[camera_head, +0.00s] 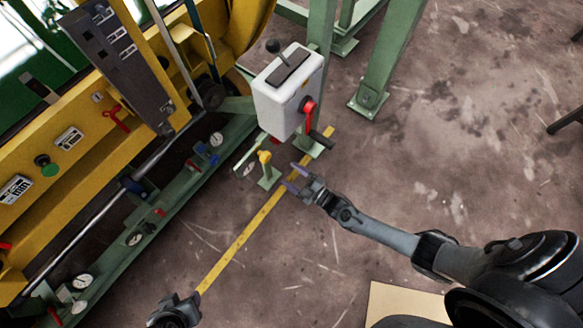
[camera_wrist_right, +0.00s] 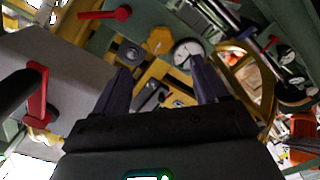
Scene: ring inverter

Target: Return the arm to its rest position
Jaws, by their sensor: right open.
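My right arm reaches in from the lower right of the head view. Its gripper (camera_head: 294,178) is in the air just below the white control box (camera_head: 288,90) and beside the small green post with a yellow knob (camera_head: 266,168). In the right wrist view the two dark fingers of this gripper (camera_wrist_right: 160,85) stand wide apart with nothing between them. A dark part of mine, likely the end of my left arm (camera_head: 175,310), shows at the bottom edge of the head view. Its fingers cannot be made out.
The box has a red lever (camera_head: 308,112); a red lever (camera_wrist_right: 38,95) also stands close at the left of the wrist view. A yellow and green machine (camera_head: 70,160) with gauges fills the left. Green legs (camera_head: 385,60) stand at the top. Floor right of the gripper is open.

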